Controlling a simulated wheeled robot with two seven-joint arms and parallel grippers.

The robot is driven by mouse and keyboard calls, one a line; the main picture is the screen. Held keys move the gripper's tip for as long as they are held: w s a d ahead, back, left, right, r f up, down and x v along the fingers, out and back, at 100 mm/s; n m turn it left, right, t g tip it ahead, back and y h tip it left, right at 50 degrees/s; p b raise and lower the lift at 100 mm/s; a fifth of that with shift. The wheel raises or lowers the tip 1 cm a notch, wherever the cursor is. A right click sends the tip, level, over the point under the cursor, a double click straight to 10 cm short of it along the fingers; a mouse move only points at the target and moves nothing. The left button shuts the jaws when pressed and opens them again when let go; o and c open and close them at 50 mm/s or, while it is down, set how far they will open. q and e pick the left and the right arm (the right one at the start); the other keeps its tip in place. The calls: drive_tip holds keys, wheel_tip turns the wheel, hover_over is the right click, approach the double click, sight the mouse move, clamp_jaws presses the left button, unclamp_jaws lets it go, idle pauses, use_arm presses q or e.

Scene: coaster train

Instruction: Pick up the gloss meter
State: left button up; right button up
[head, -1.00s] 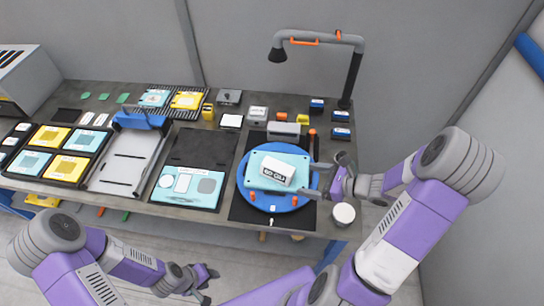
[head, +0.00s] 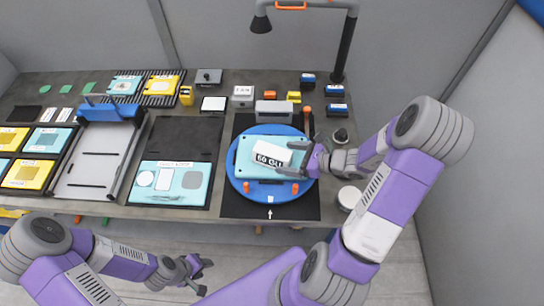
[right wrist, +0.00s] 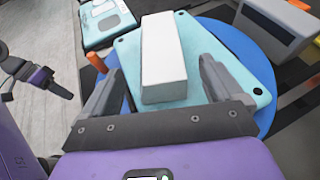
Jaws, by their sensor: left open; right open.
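The gloss meter, a white block marked "60 GU" (head: 271,154), lies on a pale teal plate (head: 246,170) on the round blue turntable (head: 238,187). It also shows in the right wrist view as a plain white block (right wrist: 165,55), between and ahead of the fingers. My right gripper (head: 286,159) is open at the meter's right end, one finger on each side, with gaps visible in the wrist view (right wrist: 163,65). Whether the fingers are low enough to flank it fully is hard to tell. My left gripper (head: 207,276) is open and empty, in front of the table.
Orange pegs (head: 246,187) stand around the plate. A grey box-like device (head: 273,112) stands behind the turntable, and a lamp arm (head: 345,45) rises at the back right. A white-topped round pot (head: 349,197) is at the right. A teal tool tray (head: 172,183) lies to the left.

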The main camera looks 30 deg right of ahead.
sight(276, 157)
drive_tip(key=x, duration=0.5)
drive_tip(key=shift+s+f+b, duration=0.1)
drive_tip(key=shift+f+b, duration=0.05)
drive_tip(key=shift+b, duration=0.15)
drive_tip(key=c, duration=1.3)
drive_tip(key=shift+c, duration=1)
